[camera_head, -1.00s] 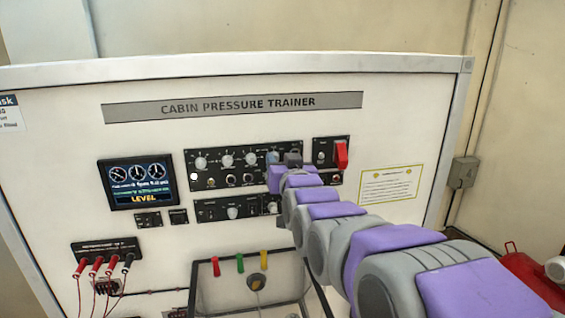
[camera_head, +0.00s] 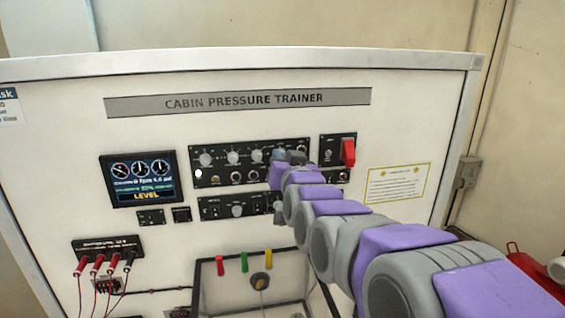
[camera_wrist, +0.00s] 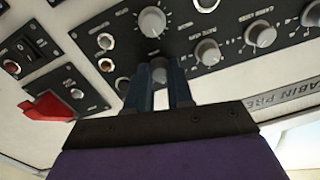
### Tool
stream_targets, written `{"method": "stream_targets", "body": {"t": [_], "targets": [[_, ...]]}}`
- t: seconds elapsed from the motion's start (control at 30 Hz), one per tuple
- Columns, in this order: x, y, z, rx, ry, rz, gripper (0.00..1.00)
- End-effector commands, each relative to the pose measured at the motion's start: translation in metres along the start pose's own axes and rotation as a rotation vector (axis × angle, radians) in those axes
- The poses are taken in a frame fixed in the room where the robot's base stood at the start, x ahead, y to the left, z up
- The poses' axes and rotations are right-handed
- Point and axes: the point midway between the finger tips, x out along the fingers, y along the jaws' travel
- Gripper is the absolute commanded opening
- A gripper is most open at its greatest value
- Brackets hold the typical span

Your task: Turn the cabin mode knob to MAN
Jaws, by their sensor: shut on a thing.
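The upper black control panel (camera_head: 217,183) on the trainer has a row of grey knobs along its top. My gripper (camera_head: 287,156) is at the right end of this row, and its body and my arm cover that spot in the head view. In the wrist view, which sees the panel upside down, the two dark fingers of my gripper (camera_wrist: 161,78) are closed around the sides of a small grey knob (camera_wrist: 158,72) at the end of the row. Its pointer is mostly hidden. The labels are too small to read, so I cannot confirm the MAN mark.
Neighbouring grey knobs (camera_wrist: 207,51) sit close beside the fingers. A red switch guard (camera_head: 348,152) is on a small panel to the right. A lower panel (camera_head: 212,208), a display reading LEVEL (camera_head: 138,178) and red leads (camera_head: 88,266) are on the board.

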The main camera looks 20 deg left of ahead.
Motion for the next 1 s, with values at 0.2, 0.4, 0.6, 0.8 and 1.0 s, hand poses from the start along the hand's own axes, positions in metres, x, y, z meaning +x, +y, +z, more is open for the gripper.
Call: {"method": "stream_targets", "body": {"t": [0.2, 0.4, 0.6, 0.8, 1.0], "targets": [[-0.0012, -0.0002, 0.0036, 0.163, 0.003, -0.003, 0.00], [-0.0018, 0.0004, 0.0039, 0.352, 0.007, -0.004, 0.00], [-0.0021, 0.0011, 0.0028, 0.543, 0.013, -0.004, 0.00], [-0.0023, 0.0019, 0.0021, 0.734, 0.019, -0.005, 0.00], [-0.0025, 0.0031, 0.0019, 0.925, 0.026, -0.005, 0.00]]}}
